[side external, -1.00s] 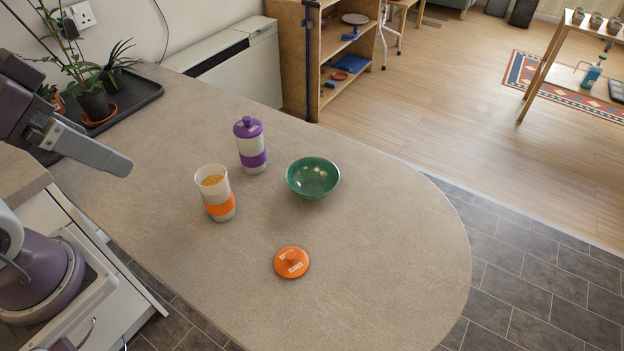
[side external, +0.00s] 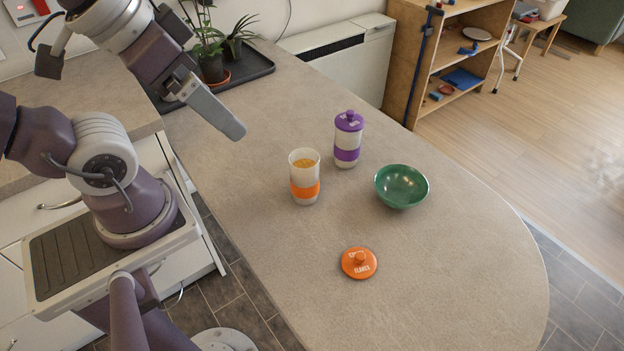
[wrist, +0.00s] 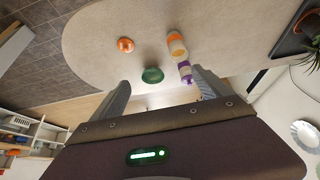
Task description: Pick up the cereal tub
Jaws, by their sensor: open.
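An open white tub with an orange band (side external: 305,188) stands upright on the counter, with yellow-brown flakes (side external: 304,163) showing at its top. It also appears in the wrist view (wrist: 176,42). Its orange lid (side external: 359,263), lettered "FLAKES", lies flat on the counter, apart from the tub. A second tub with a purple lid and band (side external: 347,150) stands just behind, closed. My gripper (side external: 234,130) is above the counter, to the left of both tubs, touching neither. In the wrist view its two fingers (wrist: 160,77) are spread with nothing held between them.
A green bowl (side external: 401,195) sits right of the tubs, with clear counter (side external: 450,270) around it and the lid. Potted plants on a dark tray (side external: 250,70) stand at the back left. A wooden shelf (side external: 405,90) stands beyond the counter.

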